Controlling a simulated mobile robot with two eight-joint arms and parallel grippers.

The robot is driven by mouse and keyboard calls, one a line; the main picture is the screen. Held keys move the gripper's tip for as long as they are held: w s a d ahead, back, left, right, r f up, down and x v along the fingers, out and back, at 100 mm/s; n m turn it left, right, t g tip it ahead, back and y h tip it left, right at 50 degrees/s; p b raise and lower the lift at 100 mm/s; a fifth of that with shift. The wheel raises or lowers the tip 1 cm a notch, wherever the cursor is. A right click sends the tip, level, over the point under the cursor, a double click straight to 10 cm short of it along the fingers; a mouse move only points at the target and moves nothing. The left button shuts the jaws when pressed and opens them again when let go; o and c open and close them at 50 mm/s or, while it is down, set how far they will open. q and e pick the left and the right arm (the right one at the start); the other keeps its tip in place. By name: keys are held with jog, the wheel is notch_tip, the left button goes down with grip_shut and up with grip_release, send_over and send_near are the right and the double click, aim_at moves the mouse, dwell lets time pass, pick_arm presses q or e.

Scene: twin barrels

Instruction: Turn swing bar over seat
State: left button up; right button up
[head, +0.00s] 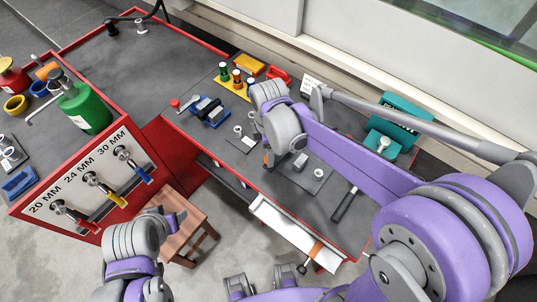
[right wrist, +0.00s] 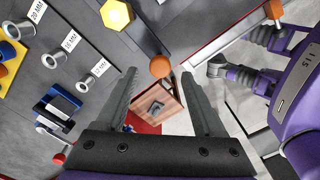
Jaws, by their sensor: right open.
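A dark bar with an orange knob at its end (right wrist: 160,66) lies at the upper middle of the right wrist view. It looks like the swing bar. A yellow hexagonal piece (right wrist: 116,14) is left of the bar, not under its visible part; I cannot tell if it is the seat. My right gripper (right wrist: 160,74) is open, its fingers apart on either side of the knob in the picture; contact is not visible. In the head view an orange tip (head: 267,160) shows below my right wrist, which hides much there. My left arm is at the lower left; its jaws are unclear.
A wooden stool (head: 182,222) stands on the floor below the bench. The red-edged bench (head: 330,205) carries blue blocks, pegs and a teal box (head: 405,112). A white panel (head: 290,232) with another orange-ended handle is at the front edge. A green bottle (head: 86,108) stands left.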

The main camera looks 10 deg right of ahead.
jog(key=shift+f, duration=1.5)
jog(key=shift+c, duration=0.2)
grip_shut()
